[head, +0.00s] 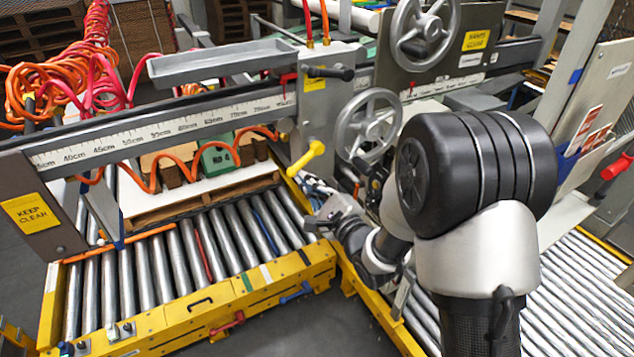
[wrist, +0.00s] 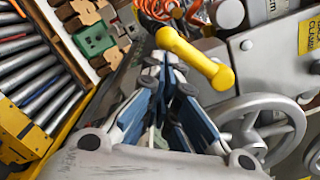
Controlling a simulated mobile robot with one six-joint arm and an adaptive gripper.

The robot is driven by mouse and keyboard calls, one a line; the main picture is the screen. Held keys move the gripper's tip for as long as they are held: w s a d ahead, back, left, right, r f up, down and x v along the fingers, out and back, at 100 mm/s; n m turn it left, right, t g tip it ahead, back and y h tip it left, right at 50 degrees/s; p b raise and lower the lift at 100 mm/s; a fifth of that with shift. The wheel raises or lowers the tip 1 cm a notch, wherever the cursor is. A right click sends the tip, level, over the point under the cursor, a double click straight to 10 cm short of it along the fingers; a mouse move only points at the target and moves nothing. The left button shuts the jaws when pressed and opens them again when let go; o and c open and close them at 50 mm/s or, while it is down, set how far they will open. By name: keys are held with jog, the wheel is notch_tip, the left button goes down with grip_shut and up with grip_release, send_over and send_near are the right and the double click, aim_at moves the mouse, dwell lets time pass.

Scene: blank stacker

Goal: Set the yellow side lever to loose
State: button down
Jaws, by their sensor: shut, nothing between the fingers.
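The yellow side lever (head: 305,159) sticks out low on the grey carriage post (head: 312,105), slanting down to the left with a round knob at each visible end. In the wrist view the lever (wrist: 195,56) runs diagonally just beyond my fingertips. My gripper (head: 316,190) is just below the lever in the head view. My gripper (wrist: 166,72) is shut and empty, its fingertips close to the lever's middle. I cannot tell whether they touch it. No loose or tight marking by the lever is readable.
Grey handwheels (head: 368,124) stand right of the lever; one also shows in the wrist view (wrist: 262,130). A black-handled lever (head: 330,72) is above. An orange coiled hose (head: 190,155) hangs along the ruler beam (head: 150,125). The yellow-framed roller conveyor (head: 250,290) lies below left.

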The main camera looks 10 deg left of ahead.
jog(key=shift+s+a+r, duration=0.55)
jog(key=shift+a+r, duration=0.25)
dwell(0.5)
